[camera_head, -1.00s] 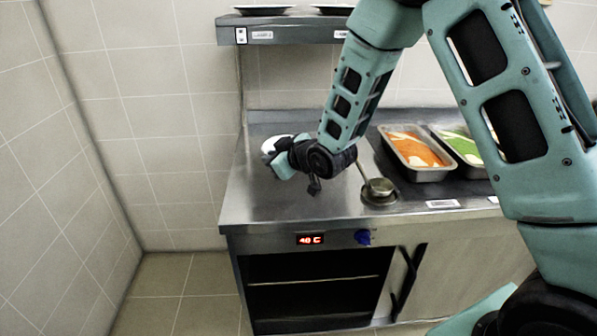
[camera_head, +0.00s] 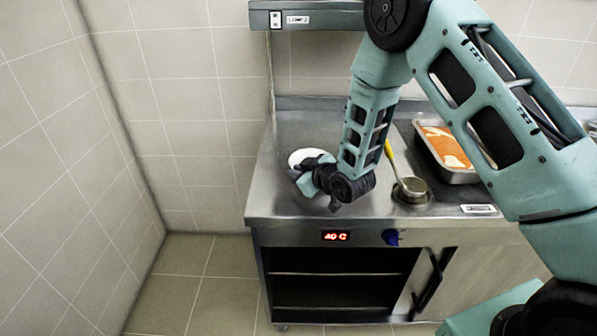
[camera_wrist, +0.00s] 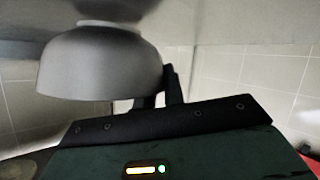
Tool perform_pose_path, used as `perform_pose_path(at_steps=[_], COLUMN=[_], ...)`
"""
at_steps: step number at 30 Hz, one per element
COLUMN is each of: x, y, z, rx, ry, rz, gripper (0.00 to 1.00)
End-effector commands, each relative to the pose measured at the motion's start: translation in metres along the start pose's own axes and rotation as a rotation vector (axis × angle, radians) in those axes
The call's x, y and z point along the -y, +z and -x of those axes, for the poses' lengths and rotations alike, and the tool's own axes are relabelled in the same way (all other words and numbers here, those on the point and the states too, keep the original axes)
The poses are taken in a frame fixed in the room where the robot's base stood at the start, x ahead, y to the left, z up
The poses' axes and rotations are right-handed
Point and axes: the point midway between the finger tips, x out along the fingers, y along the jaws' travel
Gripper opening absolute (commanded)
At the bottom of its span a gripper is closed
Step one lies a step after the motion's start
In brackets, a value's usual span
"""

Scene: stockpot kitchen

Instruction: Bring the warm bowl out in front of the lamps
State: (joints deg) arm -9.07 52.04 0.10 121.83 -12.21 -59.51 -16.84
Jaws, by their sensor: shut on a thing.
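The pale bowl (camera_head: 303,156) shows at the left part of the steel counter, partly hidden behind my gripper (camera_head: 318,168). My gripper is shut on the bowl at its near side. In the wrist view the bowl (camera_wrist: 100,65) is large and grey, with its rim towards the bottom of the picture and its foot towards the top. Dark fingers (camera_wrist: 160,90) meet its edge. I cannot tell whether the bowl touches the counter or hangs just above it. A shelf (camera_head: 318,17) with a label spans above the counter; no glowing lamps show.
The counter (camera_head: 285,200) has free room at its front left. A ladle (camera_head: 411,186) rests in a round well right of my wrist, with a food tray (camera_head: 450,165) beyond. Below are a red display (camera_head: 336,236), a blue knob (camera_head: 390,237) and an open compartment. Tiled wall stands left.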

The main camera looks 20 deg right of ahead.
Motion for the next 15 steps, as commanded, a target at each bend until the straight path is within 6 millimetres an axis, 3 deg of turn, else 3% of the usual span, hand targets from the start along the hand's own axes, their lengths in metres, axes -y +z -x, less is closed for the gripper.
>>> perform_pose_path(at_steps=[14,15], x=[0.0026,0.0023], y=[0.0086,0.0074], z=[-0.0045,-0.0037], rx=[-0.002,-0.001], ry=[0.001,0.001], rz=[0.0,0.0], gripper=[0.0,0.22])
